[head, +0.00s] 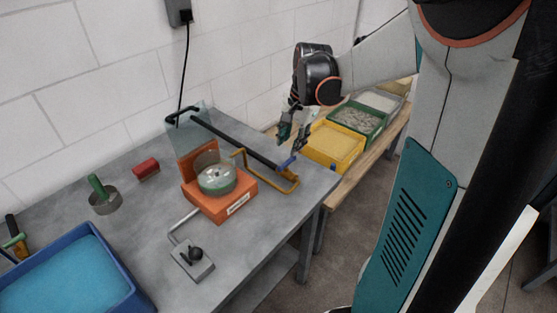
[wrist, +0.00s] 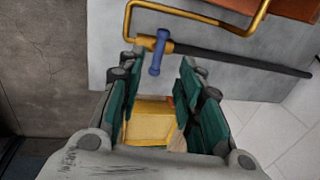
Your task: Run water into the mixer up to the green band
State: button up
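The mixer (head: 222,203) is an orange base with a round grey-green bowl (head: 217,180) on top. I cannot make out a separate green band or a water level. A brass pipe (head: 290,186) bends around beside the mixer, and its far end reaches over toward the bowl. A blue tap handle (head: 287,162) sits on the pipe's line; it also shows in the wrist view (wrist: 157,55). My gripper (head: 294,143) is open and empty, just above the blue handle. In the wrist view the handle appears between my fingertips (wrist: 163,60), apparently not touched.
A yellow bin (head: 333,145) stands beyond the right edge.

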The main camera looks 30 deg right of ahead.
aim_at(285, 163)
jog(key=f+b, duration=0.1)
jog(key=f, duration=0.2)
jog(key=w+f+b, duration=0.1)
jog(key=f, duration=0.2)
jog(key=f+b, duration=0.1)
jog(key=f, duration=0.2)
jog(key=shift+w+a+f, duration=0.25)
jog(key=shift+w, duration=0.15)
grip_shut()
